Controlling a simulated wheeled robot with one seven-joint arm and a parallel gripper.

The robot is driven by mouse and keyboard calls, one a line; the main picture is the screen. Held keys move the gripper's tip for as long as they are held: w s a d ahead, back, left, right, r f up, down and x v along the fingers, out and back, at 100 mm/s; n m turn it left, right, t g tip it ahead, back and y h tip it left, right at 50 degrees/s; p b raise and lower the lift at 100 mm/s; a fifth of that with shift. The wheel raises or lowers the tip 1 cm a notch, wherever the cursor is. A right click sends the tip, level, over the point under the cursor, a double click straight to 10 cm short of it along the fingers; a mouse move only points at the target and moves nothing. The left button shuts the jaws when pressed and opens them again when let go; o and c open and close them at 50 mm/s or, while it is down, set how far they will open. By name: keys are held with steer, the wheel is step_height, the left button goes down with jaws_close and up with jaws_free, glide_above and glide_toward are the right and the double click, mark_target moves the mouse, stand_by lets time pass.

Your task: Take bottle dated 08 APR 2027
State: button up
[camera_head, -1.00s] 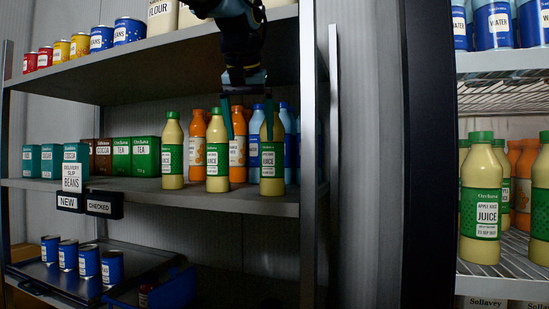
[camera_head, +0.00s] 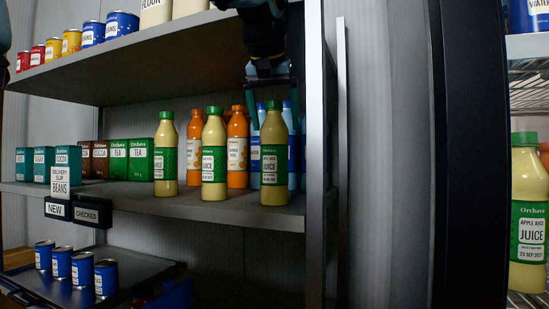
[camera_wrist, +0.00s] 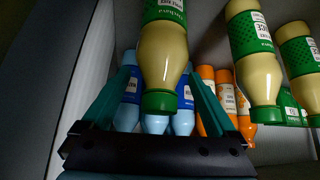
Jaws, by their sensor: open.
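Three pale yellow apple juice bottles with green caps and green labels stand upright along the front of the middle shelf (camera_head: 130,200): a left one (camera_head: 166,155), a middle one (camera_head: 214,155) and a right one (camera_head: 274,155). Their dates are too small to read. My gripper (camera_head: 273,105) is open and points down at the right bottle, with a finger on each side of its cap end. In the wrist view, upside down, the right bottle (camera_wrist: 162,50) lies between the open fingers (camera_wrist: 160,85). I cannot tell whether they touch it.
Orange bottles (camera_head: 237,150) and blue bottles (camera_head: 257,170) stand close behind. A metal post (camera_head: 315,150) rises right of the right bottle, and the upper shelf (camera_head: 150,60) is above. Another juice bottle (camera_head: 527,215) at far right reads 23 SEP 2027. Tea boxes (camera_head: 140,160) stand left.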

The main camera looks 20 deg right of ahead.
steer(key=shift+x, duration=1.15)
jaws_close()
